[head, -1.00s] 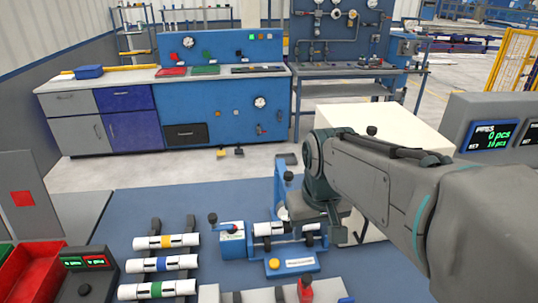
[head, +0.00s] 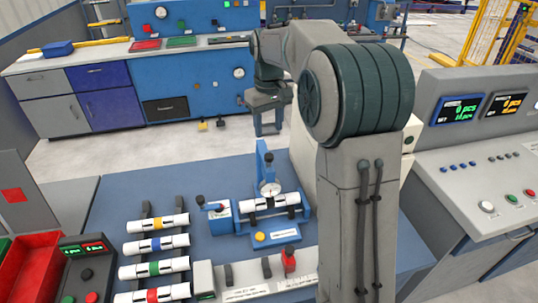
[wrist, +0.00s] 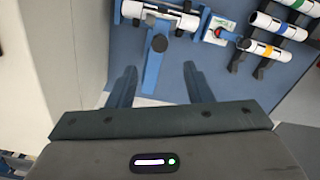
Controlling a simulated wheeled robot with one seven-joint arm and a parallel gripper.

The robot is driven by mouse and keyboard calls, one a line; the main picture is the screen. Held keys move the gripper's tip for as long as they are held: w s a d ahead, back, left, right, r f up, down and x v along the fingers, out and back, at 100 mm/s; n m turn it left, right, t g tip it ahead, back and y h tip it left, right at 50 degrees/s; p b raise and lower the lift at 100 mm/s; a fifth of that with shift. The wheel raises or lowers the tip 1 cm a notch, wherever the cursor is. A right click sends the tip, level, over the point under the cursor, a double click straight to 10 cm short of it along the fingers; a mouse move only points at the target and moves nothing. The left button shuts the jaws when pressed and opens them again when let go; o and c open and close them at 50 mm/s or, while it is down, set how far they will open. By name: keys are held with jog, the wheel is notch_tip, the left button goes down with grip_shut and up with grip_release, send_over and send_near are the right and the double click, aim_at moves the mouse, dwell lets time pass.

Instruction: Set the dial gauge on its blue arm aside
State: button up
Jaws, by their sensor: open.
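The dial gauge (head: 269,188) has a round white face and stands on an upright blue arm (head: 262,158) over a white pipe (head: 272,203) in a blue fixture (head: 237,222). My gripper (head: 268,130) is open and empty, above and beyond the blue arm in the head view. In the wrist view my gripper (wrist: 160,70) points towards the blue arm (wrist: 152,76), which shows between the two fingers, apart from both. The gauge (wrist: 160,43) shows there from behind as a dark round body at the arm's end.
Several white pipes with coloured bands (head: 157,244) lie on a rack at left. A red-handled clamp (head: 289,262) stands in front of the fixture. A red bin (head: 30,262) is at far left. The blue table (head: 115,200) is bare behind the rack.

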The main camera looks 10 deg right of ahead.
aim_at(269, 155)
notch_tip(269, 155, down, 12)
jog(key=shift+r+p, duration=0.25)
jog(key=shift+p, duration=0.6)
grip_shut()
